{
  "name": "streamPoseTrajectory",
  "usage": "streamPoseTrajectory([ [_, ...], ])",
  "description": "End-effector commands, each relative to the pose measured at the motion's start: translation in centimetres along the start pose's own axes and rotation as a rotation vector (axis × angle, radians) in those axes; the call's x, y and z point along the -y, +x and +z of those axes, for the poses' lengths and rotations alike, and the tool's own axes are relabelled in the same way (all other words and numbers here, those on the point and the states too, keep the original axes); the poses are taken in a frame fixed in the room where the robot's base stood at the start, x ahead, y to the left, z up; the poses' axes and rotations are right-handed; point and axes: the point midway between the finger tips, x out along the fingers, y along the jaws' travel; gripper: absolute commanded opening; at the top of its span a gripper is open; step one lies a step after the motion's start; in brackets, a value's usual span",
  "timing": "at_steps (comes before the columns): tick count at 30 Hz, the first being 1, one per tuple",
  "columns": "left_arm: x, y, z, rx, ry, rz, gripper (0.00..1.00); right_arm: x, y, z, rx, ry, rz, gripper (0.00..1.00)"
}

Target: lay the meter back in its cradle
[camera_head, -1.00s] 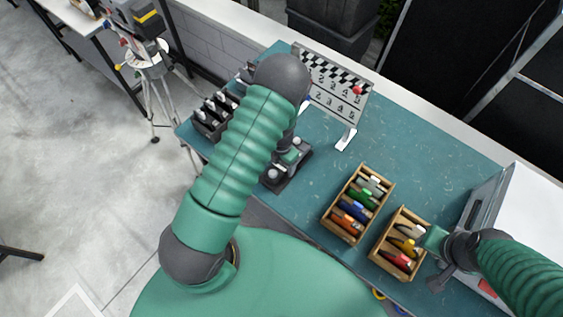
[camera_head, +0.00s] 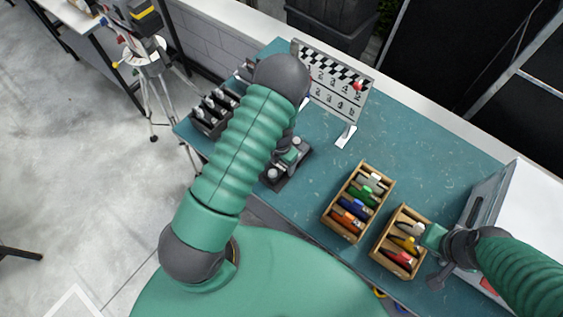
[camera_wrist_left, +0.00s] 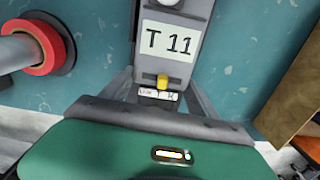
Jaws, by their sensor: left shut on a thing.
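The meter (camera_wrist_left: 190,60) is a grey body with a "T 11" label, a yellow button and a white round part at its far end. My left gripper (camera_wrist_left: 163,84) is shut on it, a finger at each side. In the head view the gripper (camera_head: 291,157) is partly hidden by my own arm. The meter's white round part (camera_head: 272,174) shows over the dark cradle (camera_head: 284,182) on the teal bench. Whether the meter touches the cradle cannot be told. My right gripper (camera_head: 437,240) is beside a wooden crate, its jaws unclear.
Two wooden crates of coloured-handled items (camera_head: 333,228) (camera_head: 384,268) stand to the right. A clapper-style board (camera_head: 338,85) stands behind. A black rack (camera_head: 208,128) is at left. A red-ringed white cylinder (camera_wrist_left: 45,45) is near the left gripper. Bare bench lies right of the board.

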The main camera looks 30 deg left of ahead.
Motion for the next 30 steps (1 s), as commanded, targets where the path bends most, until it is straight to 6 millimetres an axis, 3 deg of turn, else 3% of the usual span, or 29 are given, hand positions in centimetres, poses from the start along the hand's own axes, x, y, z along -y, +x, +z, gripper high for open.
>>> streamPoseTrajectory([
  [9, 0.0, 1.0, 0.0, 0.001, 0.000, 0.000, 0.00, 0.0, 0.8, 0.2, 0.000, 0.000, 0.000, 0.33],
  [10, 0.0, 0.9, 0.0, 0.001, 0.000, 0.000, 0.73, 0.0, 0.6, 0.1, 0.000, 0.000, 0.000, 0.33],
  [15, 0.0, 0.9, 0.0, 0.001, 0.000, 0.000, 0.94, 0.0, 0.6, 0.1, 0.000, 0.000, 0.000, 0.33],
  [25, 0.0, 0.7, 0.0, 0.000, 0.000, 0.000, 0.94, 0.0, 0.7, 0.1, 0.000, 0.000, 0.000, 0.33],
  [30, 0.0, -2.1, 0.2, 0.005, 0.001, 0.001, 0.94, 0.0, 0.9, 0.2, 0.000, 0.000, 0.000, 0.33],
])
